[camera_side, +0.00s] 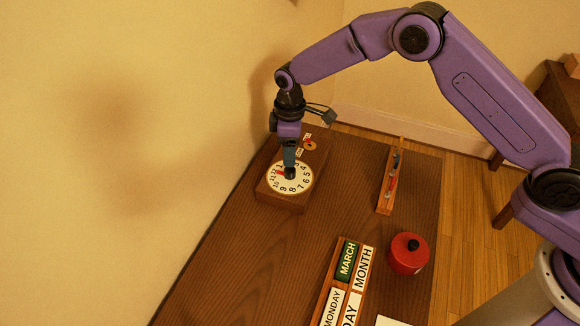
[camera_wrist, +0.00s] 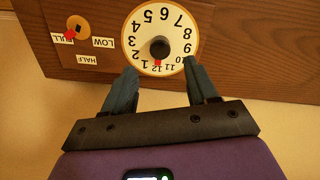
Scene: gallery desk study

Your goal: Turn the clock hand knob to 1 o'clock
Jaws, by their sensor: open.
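The clock dial (camera_side: 303,186) is a round cream face with black numbers on a wooden box (camera_side: 283,205). It shows upside down in the wrist view (camera_wrist: 141,28). A black round knob (camera_wrist: 159,47) sits at its centre. A short red pointer (camera_wrist: 158,63) on the knob points near 12; its exact place between 12 and 1 is hard to tell. My gripper (camera_wrist: 159,68) is open, with one teal finger on either side of the dial's 12 edge in the wrist view. In the side view my gripper (camera_side: 290,163) is over the dial and partly covers it; contact with the knob cannot be told.
A smaller brass knob (camera_wrist: 77,26) with a red pointer and FULL, LOW and HALF labels is on the same box. A wooden rack (camera_side: 385,190), a red lidded pot (camera_side: 408,254) and calendar blocks (camera_side: 346,262) stand on the desk (camera_side: 255,255). A wall is close left.

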